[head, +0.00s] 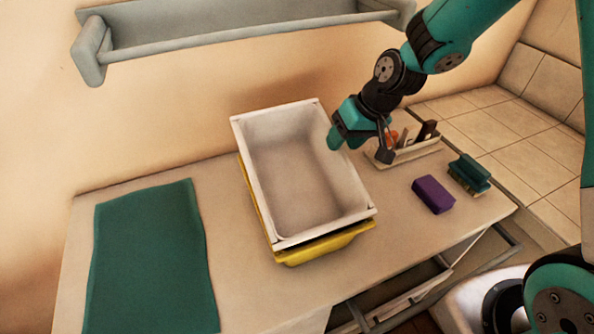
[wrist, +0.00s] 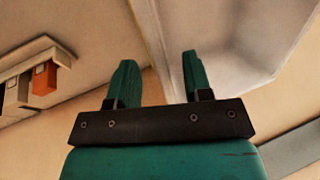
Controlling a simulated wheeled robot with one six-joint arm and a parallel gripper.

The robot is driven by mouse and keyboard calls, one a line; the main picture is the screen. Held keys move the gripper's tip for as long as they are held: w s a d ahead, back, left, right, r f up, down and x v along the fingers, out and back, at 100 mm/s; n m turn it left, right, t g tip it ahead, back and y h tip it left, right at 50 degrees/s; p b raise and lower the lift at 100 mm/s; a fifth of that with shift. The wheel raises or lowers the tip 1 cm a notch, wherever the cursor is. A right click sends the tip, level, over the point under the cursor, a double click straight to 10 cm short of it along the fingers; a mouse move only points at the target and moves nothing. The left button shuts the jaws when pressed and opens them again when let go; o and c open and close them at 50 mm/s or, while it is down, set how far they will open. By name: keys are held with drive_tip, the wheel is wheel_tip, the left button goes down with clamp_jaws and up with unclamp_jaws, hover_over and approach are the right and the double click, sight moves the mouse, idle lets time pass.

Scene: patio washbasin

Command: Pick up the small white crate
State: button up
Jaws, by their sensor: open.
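The small white crate (head: 306,170) is empty and sits on top of a yellow crate (head: 325,246), whose edge shows below it along the left and front. My gripper (head: 360,147) is open and empty at the white crate's right rim, towards the back. In the wrist view, the two fingers of my gripper (wrist: 160,82) are spread apart. The white crate (wrist: 225,50) fills the right there, and its rim runs between the fingers as seen. I cannot tell whether the fingers reach below the rim or stay above it.
A cream caddy (head: 408,155) with several upright items stands just right of my gripper. A purple sponge (head: 433,194) and a green brush (head: 469,174) lie near the right end of the table. A green cloth (head: 150,260) lies at left. A wall shelf (head: 240,32) hangs above.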

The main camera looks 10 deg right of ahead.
sight(332, 158)
drive_tip(key=shift+p+x, duration=1.05)
drive_tip(key=shift+x, duration=1.65)
